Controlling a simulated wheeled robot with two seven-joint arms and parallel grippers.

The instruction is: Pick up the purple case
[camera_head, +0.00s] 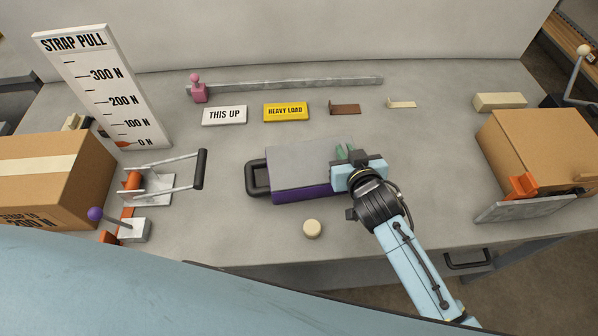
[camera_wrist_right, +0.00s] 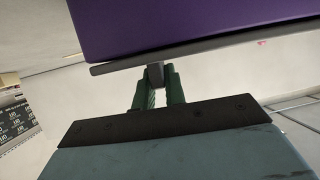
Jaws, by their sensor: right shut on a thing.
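The purple case (camera_head: 300,193) sits on the grey bench in the head view, with a flat grey top, purple sides and a black handle (camera_head: 257,178) at its left end. My right gripper (camera_head: 345,152) is at the right end of the case. In the right wrist view, its green fingers (camera_wrist_right: 155,88) are shut on a small grey post at the grey edge of the case, and the purple face (camera_wrist_right: 190,28) fills the top. Whether the case is lifted at all is hard to tell. My left gripper is not in view.
A round cream knob (camera_head: 312,228) stands in front of the case. A lever clamp (camera_head: 165,182) is to the left. White (camera_head: 224,115) and yellow (camera_head: 286,111) labels lie behind. Cardboard boxes stand at left (camera_head: 50,185) and right (camera_head: 540,150). Bare bench lies right of my arm.

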